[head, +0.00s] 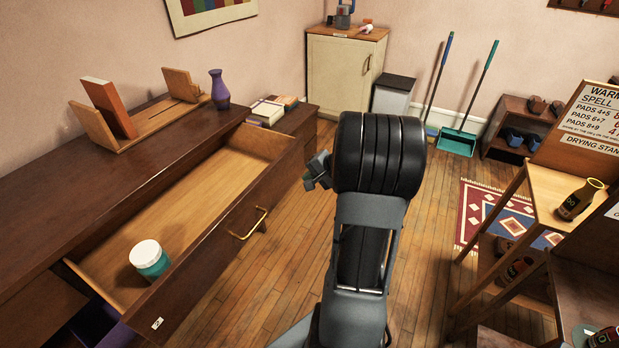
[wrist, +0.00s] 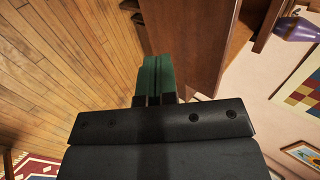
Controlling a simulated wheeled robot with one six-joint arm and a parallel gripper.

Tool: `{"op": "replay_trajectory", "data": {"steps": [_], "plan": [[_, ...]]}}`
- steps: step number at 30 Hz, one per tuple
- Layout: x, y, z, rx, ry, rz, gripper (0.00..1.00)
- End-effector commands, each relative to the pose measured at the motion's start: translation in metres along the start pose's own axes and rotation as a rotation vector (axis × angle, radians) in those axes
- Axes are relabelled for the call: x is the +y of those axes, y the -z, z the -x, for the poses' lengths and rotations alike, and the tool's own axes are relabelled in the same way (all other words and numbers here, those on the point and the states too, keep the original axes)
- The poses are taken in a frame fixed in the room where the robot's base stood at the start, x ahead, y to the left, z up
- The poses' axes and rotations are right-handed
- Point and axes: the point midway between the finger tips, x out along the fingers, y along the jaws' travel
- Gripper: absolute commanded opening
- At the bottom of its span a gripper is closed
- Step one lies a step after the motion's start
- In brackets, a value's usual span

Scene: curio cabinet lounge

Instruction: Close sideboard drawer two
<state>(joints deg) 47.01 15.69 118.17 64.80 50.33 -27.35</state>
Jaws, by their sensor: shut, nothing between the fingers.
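The sideboard drawer marked 2 (head: 215,245) is pulled far out of the dark wooden sideboard (head: 160,150). Its brass handle (head: 248,223) is on the front, right of its middle. A teal jar with a white lid (head: 149,258) stands inside, towards the near end. My gripper (head: 318,171) is shut and empty, to the right of the drawer's far end. In the wrist view the green fingers (wrist: 158,78) are together beside a brown wooden panel (wrist: 205,45), seemingly the drawer front. I cannot tell whether they touch it.
A purple vase (head: 220,89), a book rack (head: 120,125) and books (head: 265,111) are on the sideboard top. Wooden floor (head: 285,235) is clear between the drawer and my arm. A display stand (head: 548,190) is at the right.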

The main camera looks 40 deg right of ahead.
Motion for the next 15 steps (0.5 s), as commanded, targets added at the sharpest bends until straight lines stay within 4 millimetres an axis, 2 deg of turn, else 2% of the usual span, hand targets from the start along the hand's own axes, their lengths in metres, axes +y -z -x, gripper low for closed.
{"op": "replay_trajectory", "data": {"steps": [1, 9, 15], "plan": [[0.002, -0.001, -0.013, -0.005, -0.002, 0.0, 0.0], [0.002, -0.001, -0.062, -0.004, -0.002, 0.001, 0.0], [-0.016, -0.001, -0.08, -0.001, -0.002, 0.002, 0.0]]}}
